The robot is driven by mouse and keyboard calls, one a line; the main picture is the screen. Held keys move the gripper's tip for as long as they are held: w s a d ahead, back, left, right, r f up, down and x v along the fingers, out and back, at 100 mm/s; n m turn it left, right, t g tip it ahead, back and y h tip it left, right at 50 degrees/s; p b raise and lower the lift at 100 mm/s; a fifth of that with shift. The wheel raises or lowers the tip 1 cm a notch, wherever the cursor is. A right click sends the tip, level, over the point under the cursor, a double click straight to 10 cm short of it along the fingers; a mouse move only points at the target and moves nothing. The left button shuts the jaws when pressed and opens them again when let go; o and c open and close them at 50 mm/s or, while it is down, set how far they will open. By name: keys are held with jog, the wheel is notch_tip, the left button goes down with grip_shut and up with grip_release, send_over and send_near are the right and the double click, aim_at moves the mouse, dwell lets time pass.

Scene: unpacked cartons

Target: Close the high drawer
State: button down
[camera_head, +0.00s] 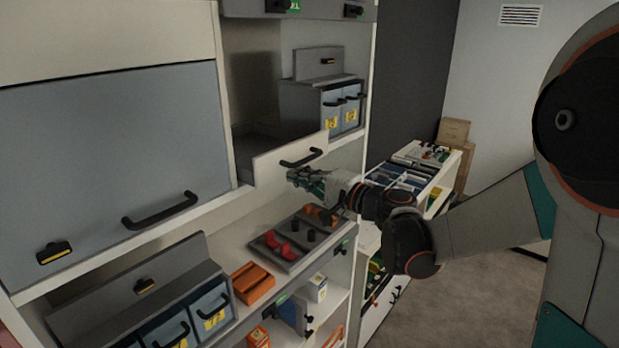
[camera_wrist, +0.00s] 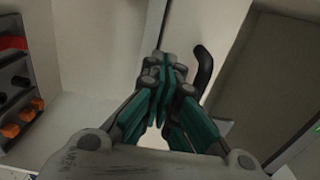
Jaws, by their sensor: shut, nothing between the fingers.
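The high drawer has a white front (camera_head: 272,168) with a black bar handle (camera_head: 301,158). It stands pulled out from the white cabinet, with its dark interior showing behind the front. My gripper (camera_head: 297,178) is shut and empty, just below the handle and close to the drawer front. In the wrist view my shut gripper (camera_wrist: 166,68) points at a pale panel, with the black handle (camera_wrist: 203,70) just right of the fingertips. I cannot tell whether the fingers touch the front.
A large grey-blue panel (camera_head: 105,150) with a black handle is left of the drawer. Grey-blue bins (camera_head: 342,112) stand behind the drawer. Floor (camera_head: 470,270) at right is clear.

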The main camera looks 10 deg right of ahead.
dwell(0.3)
jog(key=b+x, duration=0.1)
jog(key=x, duration=0.2)
jog(key=shift+s+d, duration=0.1)
jog(key=shift+s, duration=0.05)
